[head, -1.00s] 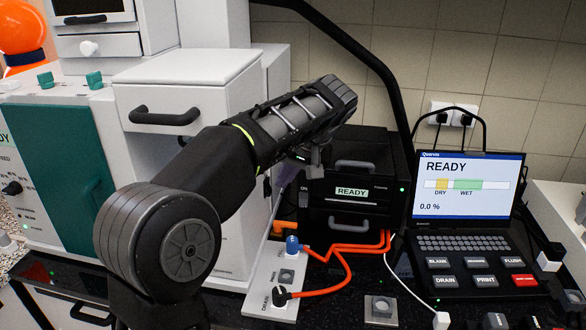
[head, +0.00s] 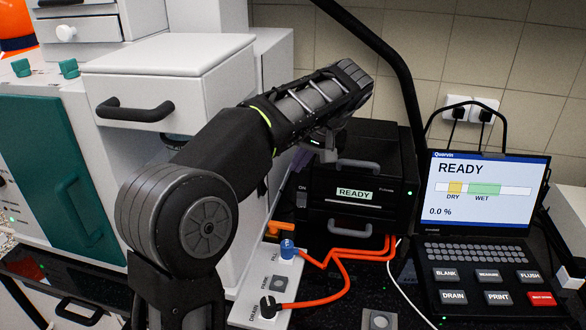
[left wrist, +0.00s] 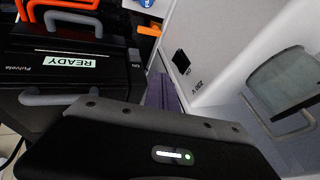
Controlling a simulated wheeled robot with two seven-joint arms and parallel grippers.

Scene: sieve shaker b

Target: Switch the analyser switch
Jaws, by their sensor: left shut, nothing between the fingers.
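The black unit (head: 330,225) with a lit READY label stands on the bench, with an ON marking at its left front edge. It also shows in the left wrist view (left wrist: 115,85). In the left wrist view a black rocker switch (left wrist: 181,62) marked ON and 230 V sits on a pale panel. Which switch belongs to the analyser is not clear. My right gripper is not in view.
A laptop-like console (head: 480,195) reading READY and 0.0 % stands to the right. Orange hoses (head: 345,258) run from the black unit to a pale valve plate (head: 243,305). A white cabinet (head: 165,85) with a drawer stands left, behind my arm.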

